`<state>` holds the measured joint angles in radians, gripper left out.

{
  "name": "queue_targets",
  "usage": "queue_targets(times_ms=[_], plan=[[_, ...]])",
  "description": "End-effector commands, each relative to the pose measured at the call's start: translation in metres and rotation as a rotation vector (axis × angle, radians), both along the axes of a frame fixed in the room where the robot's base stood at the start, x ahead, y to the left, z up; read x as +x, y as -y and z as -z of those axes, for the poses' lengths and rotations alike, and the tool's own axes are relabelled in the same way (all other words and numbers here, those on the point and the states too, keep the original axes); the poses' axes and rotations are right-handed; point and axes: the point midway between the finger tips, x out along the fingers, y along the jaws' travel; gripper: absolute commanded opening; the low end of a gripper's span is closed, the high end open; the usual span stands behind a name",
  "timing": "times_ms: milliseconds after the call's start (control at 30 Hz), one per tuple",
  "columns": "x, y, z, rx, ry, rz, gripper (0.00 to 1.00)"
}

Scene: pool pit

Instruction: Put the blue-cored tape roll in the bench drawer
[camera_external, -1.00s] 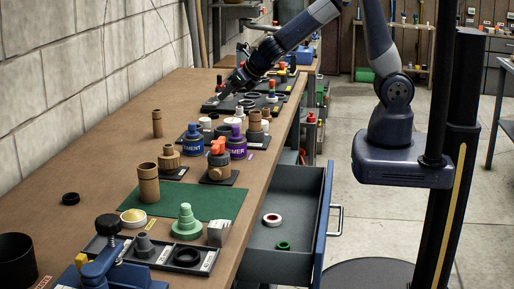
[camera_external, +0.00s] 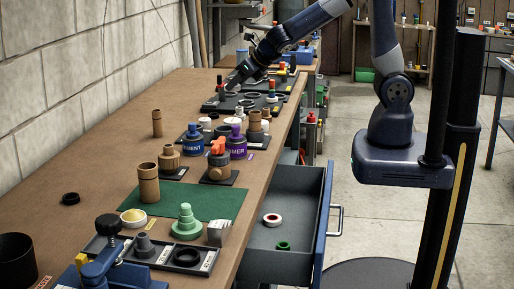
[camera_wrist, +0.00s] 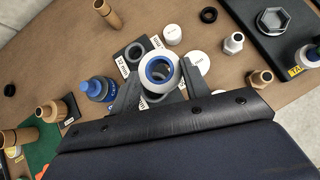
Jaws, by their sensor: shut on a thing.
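The blue-cored tape roll (camera_wrist: 160,72), a white ring with a blue inner core, is between the two fingers of my gripper (camera_wrist: 158,82) in the wrist view. The fingers are shut on its sides. In the external view my gripper (camera_external: 226,88) is over the far part of the bench; the roll is too small to make out clearly there. The bench drawer (camera_external: 262,237) is pulled open at the right side of the bench. Inside it lie a white roll with a red core (camera_external: 271,219) and a green ring (camera_external: 284,245).
The bench is crowded. A blue bottle (camera_external: 193,140), a purple bottle (camera_external: 236,145), a valve with an orange handle (camera_external: 218,160) and brown fittings stand between my gripper and the drawer. A dark tray (camera_external: 205,262) lies near the front. Floor right of the drawer is clear.

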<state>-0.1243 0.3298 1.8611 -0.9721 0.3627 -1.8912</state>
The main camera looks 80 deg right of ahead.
Motion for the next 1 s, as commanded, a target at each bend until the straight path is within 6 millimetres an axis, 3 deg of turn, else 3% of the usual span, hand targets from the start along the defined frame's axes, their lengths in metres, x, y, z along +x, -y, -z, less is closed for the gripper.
queue_targets(times_ms=[167, 467, 567, 733, 900, 1000], plan=[[0.000, 0.000, -0.019, 0.003, 0.002, -0.001, 0.23], [0.014, -0.077, -0.017, -0.001, 0.001, -0.137, 0.23], [0.017, -0.115, -0.017, -0.003, 0.002, -0.204, 0.23], [0.012, -0.198, -0.017, -0.003, 0.004, -0.339, 0.23], [-0.008, -0.281, -0.017, -0.002, 0.002, -0.477, 0.23], [-0.023, -0.322, -0.017, -0.002, 0.001, -0.545, 0.23]])
